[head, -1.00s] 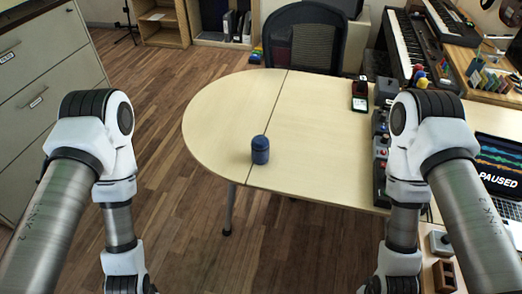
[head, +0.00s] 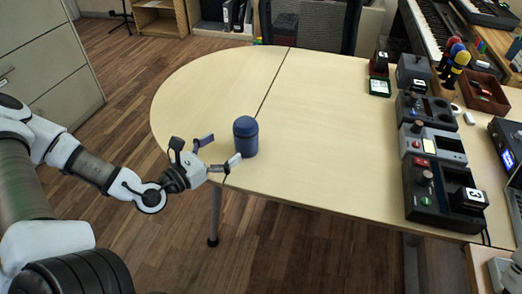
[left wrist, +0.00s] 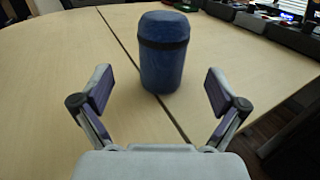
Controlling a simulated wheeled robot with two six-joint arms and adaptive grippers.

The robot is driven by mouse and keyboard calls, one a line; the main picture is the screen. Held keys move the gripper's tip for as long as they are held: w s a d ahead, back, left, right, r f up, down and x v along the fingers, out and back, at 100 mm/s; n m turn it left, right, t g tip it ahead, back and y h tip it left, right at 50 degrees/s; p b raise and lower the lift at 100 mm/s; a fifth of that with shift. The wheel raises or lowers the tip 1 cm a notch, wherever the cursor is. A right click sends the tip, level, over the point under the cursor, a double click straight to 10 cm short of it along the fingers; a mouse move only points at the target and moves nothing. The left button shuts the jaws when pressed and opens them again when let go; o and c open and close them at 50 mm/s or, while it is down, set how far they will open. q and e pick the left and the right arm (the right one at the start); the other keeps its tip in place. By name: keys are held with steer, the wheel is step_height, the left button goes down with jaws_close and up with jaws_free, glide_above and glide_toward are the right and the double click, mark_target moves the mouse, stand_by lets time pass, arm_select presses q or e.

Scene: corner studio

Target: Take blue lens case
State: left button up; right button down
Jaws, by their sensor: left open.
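The blue lens case (head: 246,137) is a small upright cylinder with a domed lid and a dark band. It stands on the light wooden table near its front left edge. In the left wrist view the case (left wrist: 164,55) is straight ahead, centred beyond the fingertips. My left gripper (head: 222,150) is open, just left of the case at the table edge; its open fingers (left wrist: 163,92) show on both sides in the left wrist view, with nothing between them. My right gripper is not in view.
The table (head: 320,120) is bare around the case. Several grey and black boxes with knobs (head: 440,190) line its right side. A black mesh chair (head: 310,22) stands at the back. A filing cabinet (head: 45,60) is at the left.

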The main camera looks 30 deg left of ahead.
mark_target(237, 140)
arm_select(q)
steer(key=shift+w+d+r+b, duration=0.1)
steer(key=shift+w+d+b, duration=0.1)
steer(key=shift+d+b, duration=0.1)
steer(key=b+x, duration=0.1)
steer(key=x, duration=0.1)
steer(key=shift+w, duration=0.4)
steer(key=shift+w+d+b, duration=0.1)
steer(key=shift+w+b, duration=0.2)
steer(key=shift+b, duration=0.35)
steer(key=b+x, duration=0.1)
steer(key=x, duration=0.3)
steer(key=shift+b, duration=0.3)
steer(key=shift+s+r, duration=0.1)
steer(key=shift+s, duration=0.05)
steer(key=c, duration=1.5)
steer(key=shift+c, duration=0.3)
